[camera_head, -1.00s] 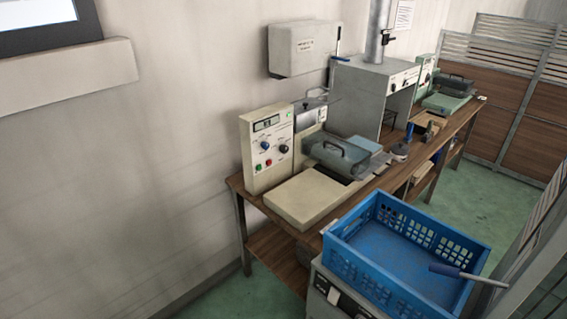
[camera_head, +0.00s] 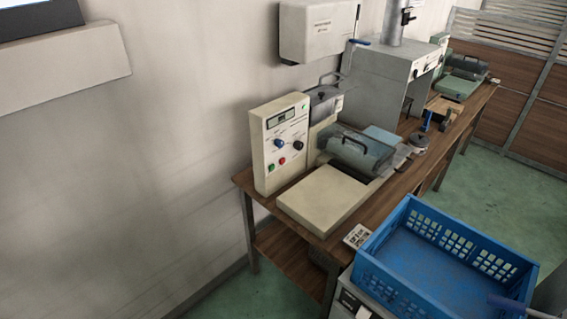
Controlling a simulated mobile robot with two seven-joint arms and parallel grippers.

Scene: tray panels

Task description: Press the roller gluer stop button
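The roller gluer (camera_head: 325,200) is a cream machine at the near end of a wooden bench. Its upright control panel (camera_head: 270,135) has a small display at the top and dark and blue knobs below it. A red button (camera_head: 282,161) sits low on the panel, with a green button (camera_head: 271,168) to its left. The panel labels are too small to read. A grey roller cover (camera_head: 357,150) with a handle lies behind the flat bed. Neither of my grippers is in view, and nothing covers the panel.
A blue crate (camera_head: 365,268) stands in front of the bench at the lower right, with a blue-handled object at its right edge. The bench (camera_head: 240,181) runs along the wall. Green floor is clear right of the bench.

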